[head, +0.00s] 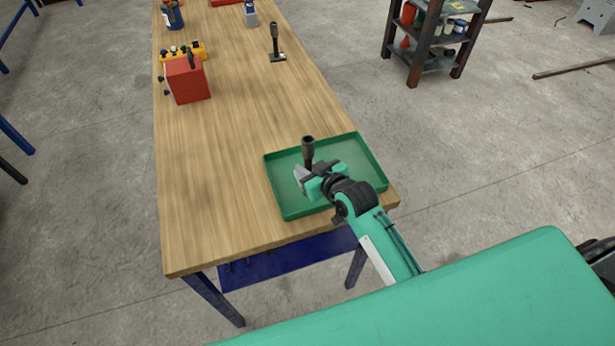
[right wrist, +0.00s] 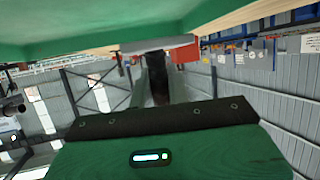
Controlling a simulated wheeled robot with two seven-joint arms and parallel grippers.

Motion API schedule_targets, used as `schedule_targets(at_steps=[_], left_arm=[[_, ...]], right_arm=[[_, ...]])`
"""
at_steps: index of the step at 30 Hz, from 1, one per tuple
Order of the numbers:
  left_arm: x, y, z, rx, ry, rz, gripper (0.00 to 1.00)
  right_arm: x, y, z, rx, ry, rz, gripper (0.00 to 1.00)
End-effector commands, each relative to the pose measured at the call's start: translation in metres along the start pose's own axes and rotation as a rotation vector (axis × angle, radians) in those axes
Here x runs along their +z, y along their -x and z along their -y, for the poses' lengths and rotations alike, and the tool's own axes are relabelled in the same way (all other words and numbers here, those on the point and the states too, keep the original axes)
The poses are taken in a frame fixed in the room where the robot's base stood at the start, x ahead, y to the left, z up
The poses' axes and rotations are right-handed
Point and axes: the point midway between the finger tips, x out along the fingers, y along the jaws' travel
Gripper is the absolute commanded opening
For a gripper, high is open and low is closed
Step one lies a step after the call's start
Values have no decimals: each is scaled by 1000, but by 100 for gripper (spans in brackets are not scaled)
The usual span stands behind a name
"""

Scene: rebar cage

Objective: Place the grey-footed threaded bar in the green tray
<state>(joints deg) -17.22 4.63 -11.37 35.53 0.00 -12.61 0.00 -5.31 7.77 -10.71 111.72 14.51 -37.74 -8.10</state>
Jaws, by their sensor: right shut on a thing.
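The threaded bar (head: 308,149) is dark and stands roughly upright in my right gripper (head: 313,177), which is shut on it over the green tray (head: 285,164). In the right wrist view the dark bar (right wrist: 159,86) shows between the fingers, with a light grey foot plate (right wrist: 160,43) at its end. The green tray (right wrist: 60,42) fills the top of that view. I cannot tell whether the foot touches the tray floor. A second dark bar (head: 275,40) with a dark foot stands far back on the table. My left gripper is not in view.
The tray lies at the front right corner of the wooden table (head: 215,150). A red box (head: 187,80), a yellow rack (head: 182,51) and bottles (head: 172,15) stand farther back. The table left of the tray is clear. A shelf (head: 430,45) stands beyond it.

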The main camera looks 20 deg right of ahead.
Motion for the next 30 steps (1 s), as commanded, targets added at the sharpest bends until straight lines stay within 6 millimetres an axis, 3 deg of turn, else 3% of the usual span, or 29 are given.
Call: schedule_targets(at_steps=[14,26,27,30], left_arm=[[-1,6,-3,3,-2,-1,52],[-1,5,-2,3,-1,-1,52],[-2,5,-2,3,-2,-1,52],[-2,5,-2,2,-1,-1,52]], right_arm=[[42,-18,0,0,-1,-4,0],[46,-20,0,0,0,-6,0],[48,-20,0,0,0,-1,21],[48,-20,0,0,-1,-1,39]])
